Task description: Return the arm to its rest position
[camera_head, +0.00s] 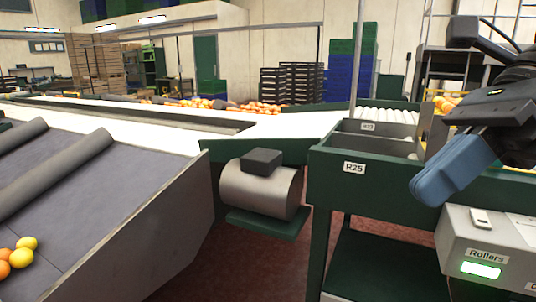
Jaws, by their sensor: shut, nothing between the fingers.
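My gripper (432,186) is at the right side of the head view, with dark arm parts behind it and blue fingers angled down and to the left. The fingers are shut together with nothing between them. It appears in front of the green sorting frame, above and to the left of the grey control box (459,238) labelled "Rollers". Most of my arm is cut off by the right edge of the picture.
Green-framed bins labelled R25 (354,168) and R23 stand left of my gripper. A grey sloped chute (120,190) at left holds several oranges (22,257) and yellow fruits. A motor (262,188) hangs under the white conveyor. Red floor shows between chute and bins.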

